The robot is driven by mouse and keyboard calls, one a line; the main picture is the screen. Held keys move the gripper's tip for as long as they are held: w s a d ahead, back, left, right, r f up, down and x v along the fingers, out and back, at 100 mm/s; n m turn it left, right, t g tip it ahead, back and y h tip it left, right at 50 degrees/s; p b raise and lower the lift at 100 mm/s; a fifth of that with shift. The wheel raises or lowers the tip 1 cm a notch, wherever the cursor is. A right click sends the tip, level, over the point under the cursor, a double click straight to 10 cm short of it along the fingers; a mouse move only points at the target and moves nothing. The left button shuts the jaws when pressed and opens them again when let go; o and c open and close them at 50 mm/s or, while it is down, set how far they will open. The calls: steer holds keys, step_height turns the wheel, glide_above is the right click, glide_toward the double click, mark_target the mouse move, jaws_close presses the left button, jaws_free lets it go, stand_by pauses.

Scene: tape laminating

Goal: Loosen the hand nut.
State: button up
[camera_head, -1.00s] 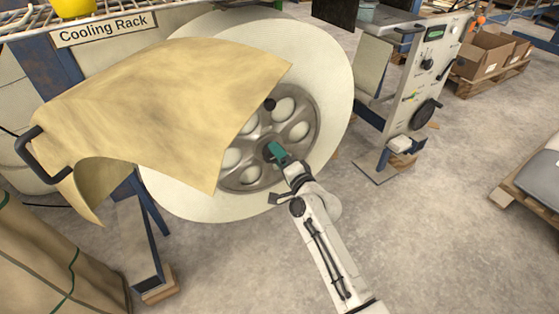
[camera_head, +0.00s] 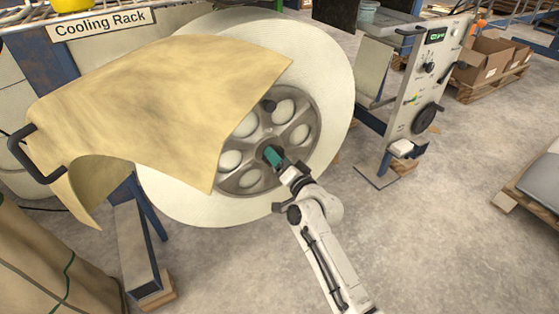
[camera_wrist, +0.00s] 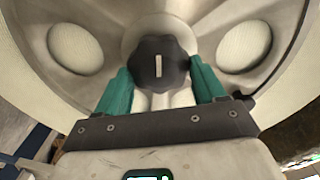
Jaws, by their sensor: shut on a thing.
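The hand nut (camera_wrist: 158,64) is a black lobed knob with a pale slot mark, at the hub centre of a grey metal wheel (camera_head: 236,180). The wheel has several oval holes and sits inside a large white roll (camera_head: 335,80). My gripper (camera_head: 272,156) reaches the hub from the lower right and covers most of the nut in the head view. In the wrist view my gripper (camera_wrist: 160,82) has its green fingers on the left and right sides of the nut, shut on it. The slot mark stands nearly upright in that view.
A tan sheet (camera_head: 150,100) drapes over the upper left of the roll, its edge near the hub. A dark handle (camera_head: 36,154) juts out at the left. A control panel (camera_head: 425,85) with knobs stands at the right. Open concrete floor lies at the lower right.

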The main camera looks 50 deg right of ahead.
steer(key=shift+f, duration=0.1)
steer(key=o, duration=1)
steer(key=shift+o, duration=0.2)
steer(key=p+v, duration=0.3)
steer(key=v, duration=0.7)
steer(key=shift+s, duration=0.4)
steer(key=shift+a, duration=0.1)
